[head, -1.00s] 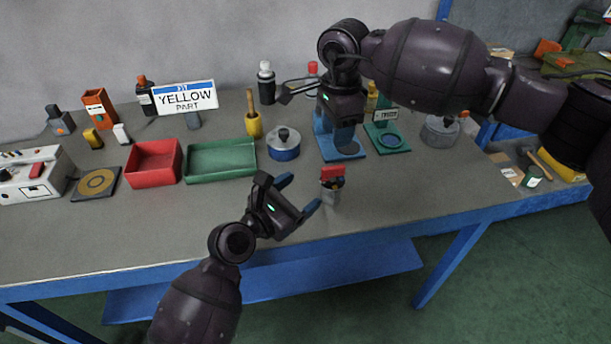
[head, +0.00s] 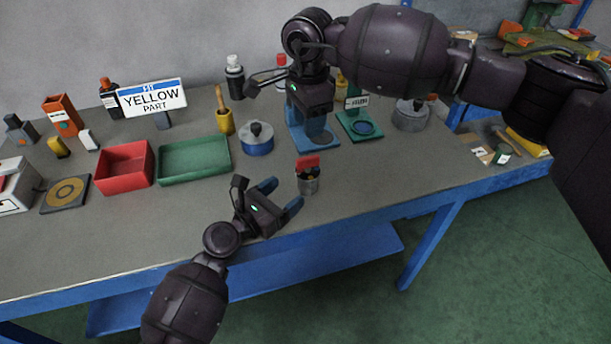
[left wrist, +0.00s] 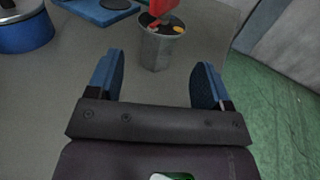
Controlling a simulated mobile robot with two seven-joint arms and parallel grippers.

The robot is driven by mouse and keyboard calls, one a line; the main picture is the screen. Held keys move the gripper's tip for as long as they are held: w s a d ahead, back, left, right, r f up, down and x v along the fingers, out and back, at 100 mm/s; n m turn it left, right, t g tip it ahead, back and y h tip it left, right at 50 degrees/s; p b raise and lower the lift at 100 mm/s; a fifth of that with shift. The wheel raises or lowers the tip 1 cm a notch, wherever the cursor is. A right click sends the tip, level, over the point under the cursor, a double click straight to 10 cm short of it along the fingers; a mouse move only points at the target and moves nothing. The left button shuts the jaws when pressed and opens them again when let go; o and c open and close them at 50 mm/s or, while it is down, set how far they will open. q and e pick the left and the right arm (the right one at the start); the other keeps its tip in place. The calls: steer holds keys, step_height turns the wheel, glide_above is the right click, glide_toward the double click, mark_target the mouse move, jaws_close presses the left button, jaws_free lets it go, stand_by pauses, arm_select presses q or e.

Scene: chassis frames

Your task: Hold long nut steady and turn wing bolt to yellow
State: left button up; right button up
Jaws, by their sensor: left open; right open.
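The long nut (head: 308,185) is a grey upright cylinder near the table's front edge. The wing bolt (head: 308,162) with a red wing sits in its top. In the left wrist view the nut (left wrist: 155,50) is just beyond the fingertips, between their lines. Its dark top carries a red mark and a yellow mark (left wrist: 179,29); the red wing (left wrist: 163,9) is cut off by the frame's top. My left gripper (head: 281,196) is open and empty, just left of the nut. My right gripper (head: 314,112) is open, behind the nut and above a blue stand; its fingertips are hard to make out.
A sign (head: 152,97) reads "YELLOW PART". A blue stand (head: 315,141), a green stand (head: 362,128) and a blue pot (head: 257,143) stand behind the nut. Red (head: 123,175) and green (head: 194,170) trays are left. The table right of the nut is clear.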

mark_target(301, 181)
arm_select(q)
steer(key=x, duration=0.7)
steer(key=shift+w+d, duration=0.2)
